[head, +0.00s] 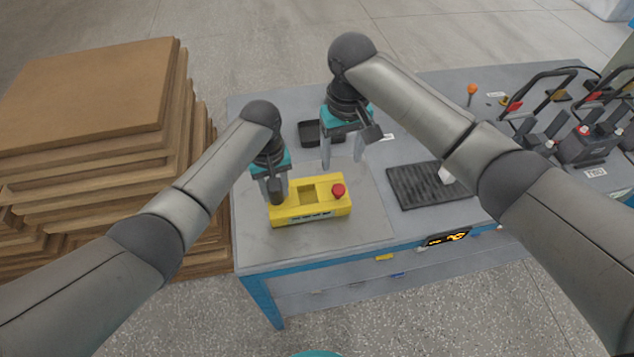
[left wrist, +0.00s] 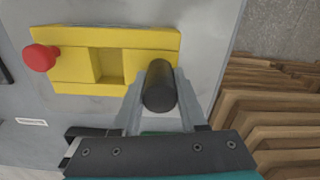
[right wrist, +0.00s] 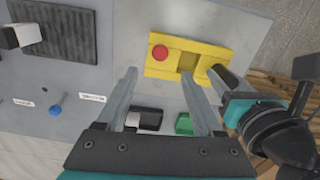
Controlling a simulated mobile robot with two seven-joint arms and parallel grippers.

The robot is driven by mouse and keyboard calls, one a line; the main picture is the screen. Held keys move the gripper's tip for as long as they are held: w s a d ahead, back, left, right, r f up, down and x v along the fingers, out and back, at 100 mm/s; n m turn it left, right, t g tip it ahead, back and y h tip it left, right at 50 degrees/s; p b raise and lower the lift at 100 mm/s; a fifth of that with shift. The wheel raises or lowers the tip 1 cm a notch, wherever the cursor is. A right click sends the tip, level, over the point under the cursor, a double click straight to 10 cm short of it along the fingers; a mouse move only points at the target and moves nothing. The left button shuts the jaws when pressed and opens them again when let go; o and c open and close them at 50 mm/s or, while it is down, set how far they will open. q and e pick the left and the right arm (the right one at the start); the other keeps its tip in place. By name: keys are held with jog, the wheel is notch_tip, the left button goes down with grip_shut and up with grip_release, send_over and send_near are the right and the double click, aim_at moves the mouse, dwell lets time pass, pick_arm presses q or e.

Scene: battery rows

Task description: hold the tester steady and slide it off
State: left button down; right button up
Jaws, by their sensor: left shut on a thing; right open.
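The yellow tester (head: 298,215) lies flat on the table's left part. It has a red knob (head: 338,191) at its right end and a recess in its middle. A black upright post (left wrist: 160,88) stands at its other end; I cannot tell whether it is fixed to the tester. My left gripper (head: 274,198) is shut on this post, which shows between its fingers in the left wrist view. My right gripper (head: 341,163) is open and empty, behind and above the tester. In the right wrist view the tester (right wrist: 190,62) lies beyond the right fingertips.
A ribbed black mat (head: 418,186) with a white object lies to the right. A small black tray (head: 308,134) and a green piece (right wrist: 183,123) lie behind the tester. Stacked brown boards (head: 90,95) stand left of the table. Handled black devices (head: 590,142) fill the far right.

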aim_at(339, 188)
notch_tip(339, 188, down, 10)
jog(key=m, duration=1)
dwell(0.3)
grip_shut()
dwell(0.5)
dwell(0.9)
